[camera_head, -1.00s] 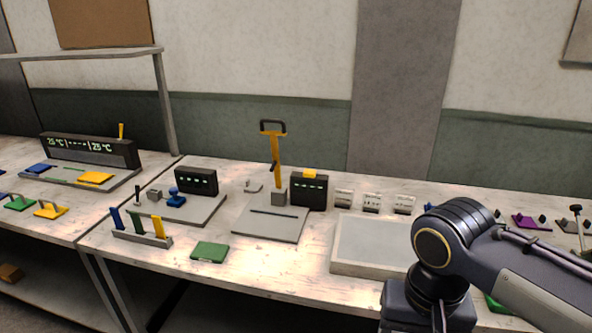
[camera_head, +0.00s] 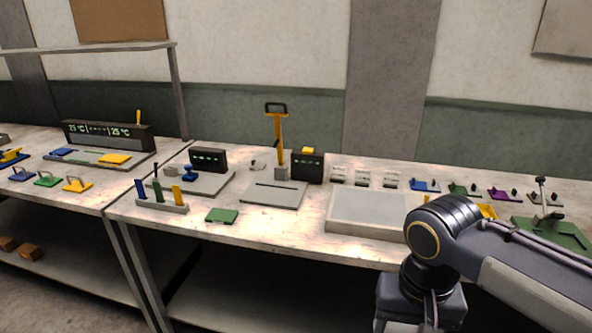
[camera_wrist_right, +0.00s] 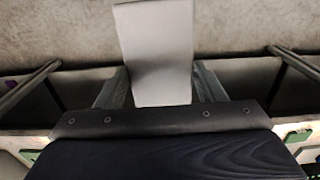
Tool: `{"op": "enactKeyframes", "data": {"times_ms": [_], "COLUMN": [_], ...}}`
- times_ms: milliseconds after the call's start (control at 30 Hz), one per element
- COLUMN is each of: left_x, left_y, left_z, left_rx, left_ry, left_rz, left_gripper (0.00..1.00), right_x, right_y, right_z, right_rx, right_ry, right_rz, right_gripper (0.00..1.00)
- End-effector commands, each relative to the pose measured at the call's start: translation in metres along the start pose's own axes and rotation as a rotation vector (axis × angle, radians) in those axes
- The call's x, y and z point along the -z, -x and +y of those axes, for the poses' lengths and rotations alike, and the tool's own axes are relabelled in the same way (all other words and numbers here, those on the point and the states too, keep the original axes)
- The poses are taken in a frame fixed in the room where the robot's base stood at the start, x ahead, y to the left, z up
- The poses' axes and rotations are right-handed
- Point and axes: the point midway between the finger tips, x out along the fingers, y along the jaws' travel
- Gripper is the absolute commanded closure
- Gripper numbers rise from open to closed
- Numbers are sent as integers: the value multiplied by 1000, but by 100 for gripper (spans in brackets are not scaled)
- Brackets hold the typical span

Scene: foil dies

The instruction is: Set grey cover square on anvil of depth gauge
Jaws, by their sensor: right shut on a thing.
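In the right wrist view a plain light grey plate (camera_wrist_right: 155,50), which looks like the grey cover, stands between the fingers of my right gripper (camera_wrist_right: 162,88). The gripper is shut on it. In the head view my right arm fills the lower right, and its gripper and the plate are not seen there. A station with a black display (camera_head: 208,159), a grey base (camera_head: 212,187) and a blue part (camera_head: 189,173) stands left of a yellow-handled press (camera_head: 281,140). I cannot tell surely which is the depth gauge, and no anvil is clear. My left gripper is out of view.
A rack (camera_head: 161,205) of coloured pieces and a green plate (camera_head: 222,215) lie near the bench's front edge. A shallow grey tray (camera_head: 368,207) is beside my right arm. Small coloured parts line the right back. Bare bench shows around the green plate.

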Motion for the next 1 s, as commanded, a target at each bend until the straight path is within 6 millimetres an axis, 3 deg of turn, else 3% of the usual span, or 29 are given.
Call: {"op": "enactKeyframes", "data": {"times_ms": [367, 567, 733, 900, 1000], "left_x": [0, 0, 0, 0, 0], "left_y": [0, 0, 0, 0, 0], "left_z": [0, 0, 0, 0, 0], "left_rx": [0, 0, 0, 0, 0], "left_ry": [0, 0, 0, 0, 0], "left_rz": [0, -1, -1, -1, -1], "left_gripper": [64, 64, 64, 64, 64], "right_x": [61, 112, 156, 177, 174], "right_y": [-42, -93, -152, -188, -206], "right_z": [-12, -14, -10, -5, -1], "right_rx": [8, 7, 1, -4, -9], "right_ry": [52, 104, 168, 210, 221], "right_rz": [-10, -12, -8, -1, -2], "right_gripper": [65, 65, 65, 65, 65]}}
